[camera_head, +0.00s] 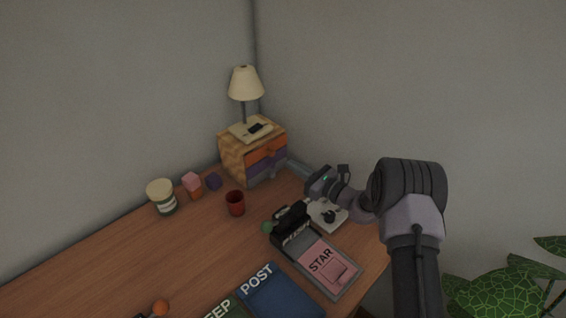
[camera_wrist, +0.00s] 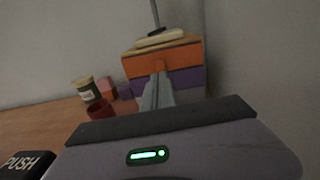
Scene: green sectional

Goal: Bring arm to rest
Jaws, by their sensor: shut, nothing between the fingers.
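My arm (camera_head: 412,200) reaches up from the lower right and bends left over the right end of the desk. My gripper (camera_wrist: 158,80) is shut and empty. Its pale grey fingers point at the small drawer cabinet (camera_head: 238,158), overlapping the orange drawer front in the wrist view (camera_wrist: 183,61). The exact gap between fingertips and cabinet cannot be told. In the head view the gripper body with its green light is above the desk, to the right of the cabinet.
A lamp (camera_head: 245,83) stands by the corner walls. A plant (camera_head: 500,295) is lower right.

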